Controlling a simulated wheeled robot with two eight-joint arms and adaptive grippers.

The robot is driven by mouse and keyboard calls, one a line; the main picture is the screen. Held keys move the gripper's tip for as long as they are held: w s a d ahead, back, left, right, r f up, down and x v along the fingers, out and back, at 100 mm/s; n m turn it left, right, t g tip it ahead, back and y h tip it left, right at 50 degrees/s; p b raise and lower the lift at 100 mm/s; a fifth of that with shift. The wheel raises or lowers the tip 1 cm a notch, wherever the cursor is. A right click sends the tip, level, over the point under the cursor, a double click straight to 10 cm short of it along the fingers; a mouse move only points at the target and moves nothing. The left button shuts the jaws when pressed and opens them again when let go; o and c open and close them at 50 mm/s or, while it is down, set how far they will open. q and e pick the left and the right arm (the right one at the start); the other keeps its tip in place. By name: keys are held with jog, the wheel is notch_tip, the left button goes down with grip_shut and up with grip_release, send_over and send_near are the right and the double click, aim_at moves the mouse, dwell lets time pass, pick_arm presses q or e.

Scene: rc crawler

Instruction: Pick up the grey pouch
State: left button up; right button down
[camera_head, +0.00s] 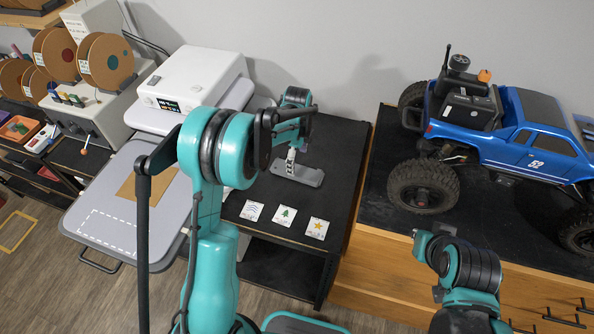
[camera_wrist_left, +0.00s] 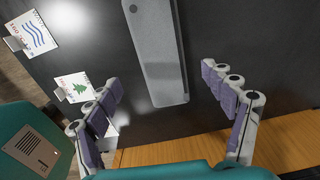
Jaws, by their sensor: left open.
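A flat grey piece with rounded corners (camera_head: 308,177) lies on the black table top (camera_head: 345,150); I cannot tell for sure that it is the grey pouch. In the left wrist view the grey piece (camera_wrist_left: 158,45) is long and smooth, with a dark round spot near its far end. My left gripper (camera_head: 291,160) points down over it in the head view. In the left wrist view the left gripper (camera_wrist_left: 162,80) is open, its fingers spread either side of the grey piece's near end, with nothing between the pads held.
Three picture cards lie along the table's front: waves (camera_head: 252,210), tree (camera_head: 284,216), star (camera_head: 318,228). A blue crawler (camera_head: 530,140) stands on the dark-topped wooden bench at right. A white device (camera_head: 195,80) and a grey tray (camera_head: 110,225) are at left.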

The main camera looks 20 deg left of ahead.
aim_at(297, 170)
pick_arm(q)
jog(key=f, duration=0.5)
jog(key=shift+w+a+f+b, duration=0.1)
jog(key=shift+w+f+b, duration=0.1)
jog(key=shift+w+b, duration=0.1)
jog(key=shift+s, duration=0.1)
jog(key=c, duration=1.2)
